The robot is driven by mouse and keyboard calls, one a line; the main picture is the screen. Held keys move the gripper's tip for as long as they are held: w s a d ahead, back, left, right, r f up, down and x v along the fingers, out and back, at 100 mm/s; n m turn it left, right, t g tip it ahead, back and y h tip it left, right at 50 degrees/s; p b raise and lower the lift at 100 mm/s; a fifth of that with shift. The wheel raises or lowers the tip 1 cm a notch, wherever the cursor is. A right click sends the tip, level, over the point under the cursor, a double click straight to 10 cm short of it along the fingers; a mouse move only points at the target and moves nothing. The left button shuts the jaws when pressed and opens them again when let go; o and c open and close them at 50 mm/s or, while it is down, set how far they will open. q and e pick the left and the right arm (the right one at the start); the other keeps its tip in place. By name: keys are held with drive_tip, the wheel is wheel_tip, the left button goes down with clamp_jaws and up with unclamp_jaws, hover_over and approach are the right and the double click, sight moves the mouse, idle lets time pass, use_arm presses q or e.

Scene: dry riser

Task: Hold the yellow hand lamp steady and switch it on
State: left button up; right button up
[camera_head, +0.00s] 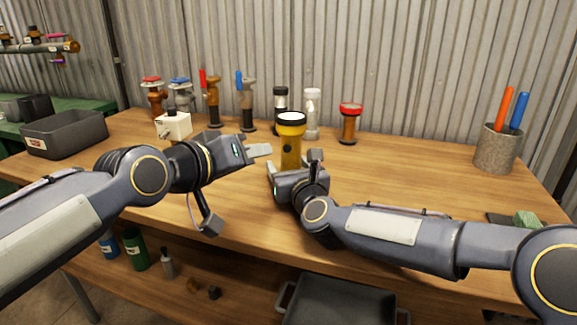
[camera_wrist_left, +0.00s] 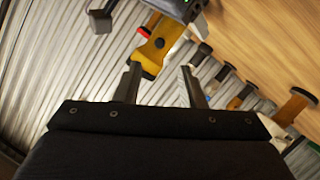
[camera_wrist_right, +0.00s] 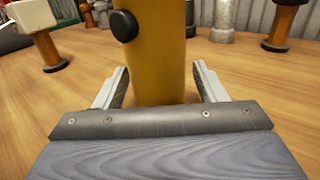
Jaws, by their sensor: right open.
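The yellow hand lamp (camera_head: 290,150) stands upright on the wooden bench, with a black rim and a pale, bright lens on top. I cannot tell whether it is lit. A round black button (camera_wrist_right: 124,25) sits on its side in the right wrist view. My right gripper (camera_wrist_right: 160,86) is open, its fingers on either side of the lamp's yellow body (camera_wrist_right: 162,60). Its arm hides the lamp's base in the head view. My left gripper (camera_head: 264,149) is just left of the lamp, apart from it. Its fingers are open and empty in the left wrist view, with the lamp (camera_wrist_left: 158,46) beyond them.
Several valves and fittings, including a red-topped one (camera_head: 350,122), stand behind the lamp. A white box with a black knob (camera_head: 173,125) is at the left, by a dark bin (camera_head: 65,132). A grey cup (camera_head: 498,148) holds red and blue handles.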

drive_tip(key=shift+w+a, duration=0.1)
drive_tip(key=shift+w, duration=0.1)
drive_tip(key=c, duration=1.2)
use_arm(q)
clamp_jaws()
use_arm(e)
drive_tip(key=shift+c, duration=0.4)
idle(0.3)
